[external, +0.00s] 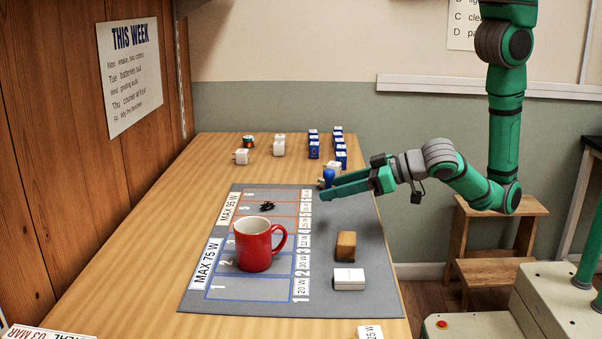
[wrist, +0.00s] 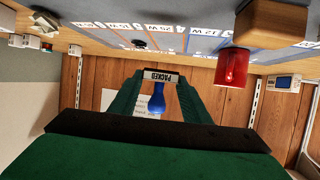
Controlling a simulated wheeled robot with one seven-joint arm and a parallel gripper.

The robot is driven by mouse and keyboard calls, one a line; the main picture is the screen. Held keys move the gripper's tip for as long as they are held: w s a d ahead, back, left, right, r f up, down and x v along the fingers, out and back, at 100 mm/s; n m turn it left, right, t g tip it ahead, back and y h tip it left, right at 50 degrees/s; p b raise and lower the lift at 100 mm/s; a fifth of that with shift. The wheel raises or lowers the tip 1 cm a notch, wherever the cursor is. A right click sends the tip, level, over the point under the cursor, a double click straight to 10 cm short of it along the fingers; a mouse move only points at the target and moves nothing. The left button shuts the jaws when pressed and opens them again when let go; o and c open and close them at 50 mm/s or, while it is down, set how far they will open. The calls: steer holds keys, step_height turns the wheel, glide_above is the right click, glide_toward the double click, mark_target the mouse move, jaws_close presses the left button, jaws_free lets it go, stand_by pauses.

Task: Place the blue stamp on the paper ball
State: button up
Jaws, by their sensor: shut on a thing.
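My gripper (external: 326,190) is shut on the blue stamp (external: 329,176), above the right edge of the grey mat (external: 345,215). In the wrist view the stamp's blue handle (wrist: 157,98) shows between the green fingers of my gripper (wrist: 157,80), with a pale block reading PACKED upside down.
A red mug (external: 257,246) stands on the mat's blue-lined rows. A brown block (external: 346,246) and a white block (external: 348,279) lie on its right side. Several white and blue cubes (external: 314,146) stand at the table's far end, with a small spool (external: 248,141).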

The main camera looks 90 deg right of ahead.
steer(key=d+r+m+g+h, duration=0.2)
steer(key=d+m+h, duration=0.1)
steer(key=d, duration=0.9)
steer(key=d+r+m+g+h, duration=0.2)
steer(key=d+m+h, duration=0.1)
steer(key=d, duration=0.8)
steer(key=shift+t+h, duration=0.3)
steer(key=shift+w+f, duration=0.2)
steer(key=shift+f, duration=3.65)
steer(key=shift+f, duration=0.15)
steer(key=o, duration=1)
steer(key=shift+o, duration=0.2)
steer(key=shift+r, duration=0.2)
steer(key=v, duration=1.2)
